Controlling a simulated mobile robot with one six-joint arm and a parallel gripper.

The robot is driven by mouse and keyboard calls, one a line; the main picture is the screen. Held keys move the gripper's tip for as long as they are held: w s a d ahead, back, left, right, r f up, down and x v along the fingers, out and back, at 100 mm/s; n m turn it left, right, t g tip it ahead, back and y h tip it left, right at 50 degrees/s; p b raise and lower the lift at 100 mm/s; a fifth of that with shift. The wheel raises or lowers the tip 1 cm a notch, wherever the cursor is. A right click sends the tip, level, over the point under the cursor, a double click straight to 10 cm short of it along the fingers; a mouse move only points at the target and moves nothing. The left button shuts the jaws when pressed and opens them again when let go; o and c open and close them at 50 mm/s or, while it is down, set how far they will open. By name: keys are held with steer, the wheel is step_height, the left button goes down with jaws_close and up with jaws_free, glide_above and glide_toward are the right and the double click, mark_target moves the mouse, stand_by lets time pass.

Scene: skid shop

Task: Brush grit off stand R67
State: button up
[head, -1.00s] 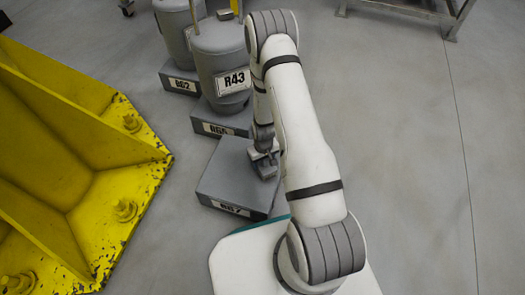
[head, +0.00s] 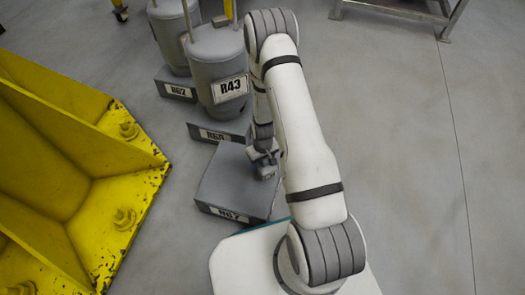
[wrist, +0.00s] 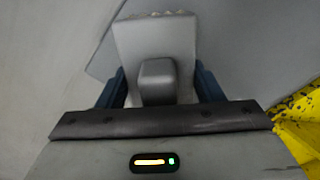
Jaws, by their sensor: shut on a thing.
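Stand R67 (head: 225,184) is a low grey block with its label on the near side, just beyond my base in the head view. Its top looks bare there, and I cannot make out any grit. My gripper (head: 264,168) is low over the stand's right part, partly behind my arm. In the wrist view, my gripper (wrist: 160,84) is shut on a grey brush (wrist: 155,38) with a block-like grip and pale bristles at its far edge. A grey flat surface, seemingly the stand (wrist: 255,42), lies behind the brush. I cannot tell whether the bristles touch it.
A grey canister marked R43 (head: 217,55) stands on another labelled stand (head: 215,134) just behind R67. Stand R62 (head: 176,90) with its own canister is farther left. A yellow steel bracket with bolts (head: 75,170) fills the left. Floor at right (head: 400,150) is clear.

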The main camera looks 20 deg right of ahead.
steer(key=shift+r+p, duration=1.5)
steer(key=shift+r, duration=1.05)
